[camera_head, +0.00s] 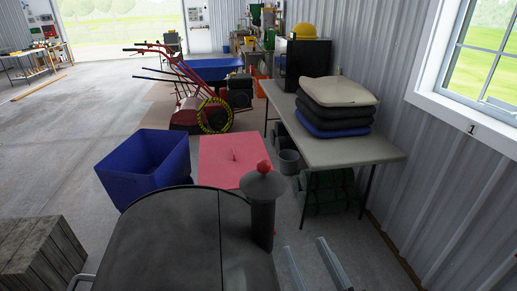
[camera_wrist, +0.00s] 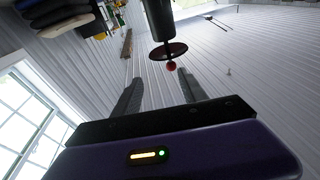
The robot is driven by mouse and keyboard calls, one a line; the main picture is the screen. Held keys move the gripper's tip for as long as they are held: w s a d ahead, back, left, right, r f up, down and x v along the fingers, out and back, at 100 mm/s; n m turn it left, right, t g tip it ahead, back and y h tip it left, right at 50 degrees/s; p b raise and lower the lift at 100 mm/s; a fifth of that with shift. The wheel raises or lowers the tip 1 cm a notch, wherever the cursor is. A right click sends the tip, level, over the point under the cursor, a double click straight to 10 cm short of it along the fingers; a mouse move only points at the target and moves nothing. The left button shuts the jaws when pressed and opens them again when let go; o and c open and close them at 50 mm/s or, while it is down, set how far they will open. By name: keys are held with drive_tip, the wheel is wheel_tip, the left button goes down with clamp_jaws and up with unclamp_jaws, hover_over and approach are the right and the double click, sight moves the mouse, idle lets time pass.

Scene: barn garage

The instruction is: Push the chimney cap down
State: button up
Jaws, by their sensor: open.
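The chimney is a dark upright pipe (camera_head: 263,222) at the right edge of a dark rounded lid. Its chimney cap (camera_head: 262,186) is a grey disc with a red ball knob (camera_head: 265,167) on top. In the wrist view the cap (camera_wrist: 167,50) appears inverted, with its red knob (camera_wrist: 171,66) just beyond the fingertips. My gripper (camera_head: 304,243) is open and empty, to the right of the chimney in the head view. Its fingers also show in the wrist view (camera_wrist: 162,77), apart from the cap. I cannot tell whether a gap lies under the cap.
A table (camera_head: 372,149) with stacked cushions (camera_head: 337,108) stands to the right by the wall. A blue bin (camera_head: 145,167) and a pink sheet (camera_head: 225,155) lie behind the dark lid (camera_head: 170,235). A wooden crate (camera_head: 38,252) is at left.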

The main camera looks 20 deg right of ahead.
drive_tip(key=n+y+p, duration=0.1)
drive_tip(key=n+p, duration=0.1)
drive_tip(key=p, duration=0.1)
approach(266, 170)
drive_tip(key=w+d+r, duration=0.1)
drive_tip(key=w+r, duration=0.4)
drive_tip(key=r, duration=0.1)
drive_tip(key=shift+w+a+f+n+g, duration=0.2)
drive_tip(key=shift+w+n+g, duration=0.15)
drive_tip(key=shift+w, duration=0.25)
drive_tip(key=f, duration=0.1)
drive_tip(key=f+g, duration=0.1)
drive_tip(key=f, duration=0.1)
drive_tip(key=shift+w+a, duration=0.2)
drive_tip(key=shift+w+f+n+g, duration=0.1)
drive_tip(key=shift+f+n+g, duration=0.15)
drive_tip(key=shift+w, duration=0.3)
drive_tip(key=w+p, duration=0.2)
drive_tip(key=w, duration=0.5)
drive_tip(key=shift+f, duration=0.1)
clamp_jaws()
